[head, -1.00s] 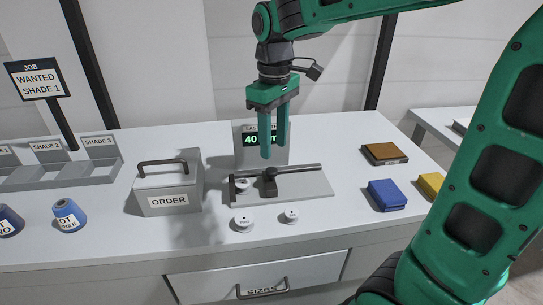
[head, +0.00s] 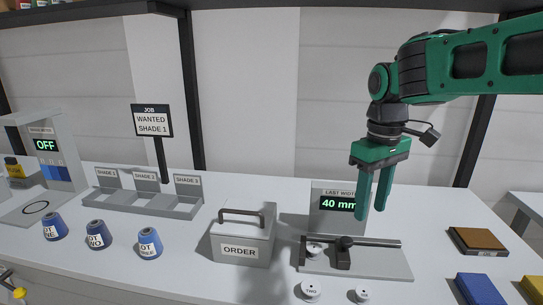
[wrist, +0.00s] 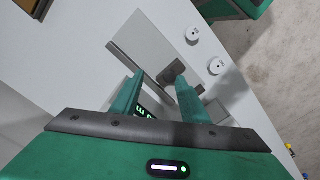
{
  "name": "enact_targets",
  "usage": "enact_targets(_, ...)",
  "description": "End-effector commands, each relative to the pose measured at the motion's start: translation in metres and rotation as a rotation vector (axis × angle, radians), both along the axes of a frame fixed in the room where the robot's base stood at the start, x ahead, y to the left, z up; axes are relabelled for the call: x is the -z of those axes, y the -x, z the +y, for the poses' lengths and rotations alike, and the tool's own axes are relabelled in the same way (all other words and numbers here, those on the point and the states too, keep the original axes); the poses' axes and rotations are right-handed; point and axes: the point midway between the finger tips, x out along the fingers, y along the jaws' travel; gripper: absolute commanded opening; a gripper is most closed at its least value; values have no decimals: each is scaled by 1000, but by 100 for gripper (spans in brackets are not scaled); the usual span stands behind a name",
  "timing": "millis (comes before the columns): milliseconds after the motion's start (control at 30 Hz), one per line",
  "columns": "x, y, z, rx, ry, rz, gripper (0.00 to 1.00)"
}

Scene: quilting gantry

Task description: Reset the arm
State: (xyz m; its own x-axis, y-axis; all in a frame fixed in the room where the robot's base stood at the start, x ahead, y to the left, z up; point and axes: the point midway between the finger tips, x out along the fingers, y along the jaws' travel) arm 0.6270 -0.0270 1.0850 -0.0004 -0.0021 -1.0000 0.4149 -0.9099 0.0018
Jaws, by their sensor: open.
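My green arm reaches in from the right in the head view. My gripper (head: 372,212) hangs fingers-down over the worktop, in front of the grey display marked "LAST WIDTH" (head: 325,222), which reads 40 mm and is partly hidden by it. The fingers are apart with nothing between them. Below is a grey plate with a rail and a black slider (head: 342,252); a white disc (head: 315,248) sits on the plate's left end. In the wrist view my gripper (wrist: 163,82) shows both fingers spread above the plate (wrist: 143,48).
Two white discs (head: 311,290) (head: 361,295) lie at the front. A grey ORDER box (head: 242,245) with a handle stands left. Farther left are blue cones (head: 149,243), the shade rack (head: 143,203) and a JOB sign (head: 152,121). Brown (head: 478,240) and blue (head: 482,289) blocks lie right.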

Motion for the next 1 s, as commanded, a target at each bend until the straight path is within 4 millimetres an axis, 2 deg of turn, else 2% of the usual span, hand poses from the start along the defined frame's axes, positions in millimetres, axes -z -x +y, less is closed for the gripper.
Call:
enact_targets(100, 19, 39, -51, 217, -1, 0, 41)
enact_targets(233, 49, 97, -101, 498, -3, 2, 41)
enact_targets(300, 65, 128, -119, 638, -4, 4, 41)
enact_targets(400, 86, 166, -136, 804, -6, 6, 41)
enact_targets(500, 101, 193, -143, 915, -7, 8, 41)
enact_targets(667, 111, 209, -146, 986, -8, 8, 41)
enact_targets(1000, 111, 209, -146, 985, -8, 9, 41)
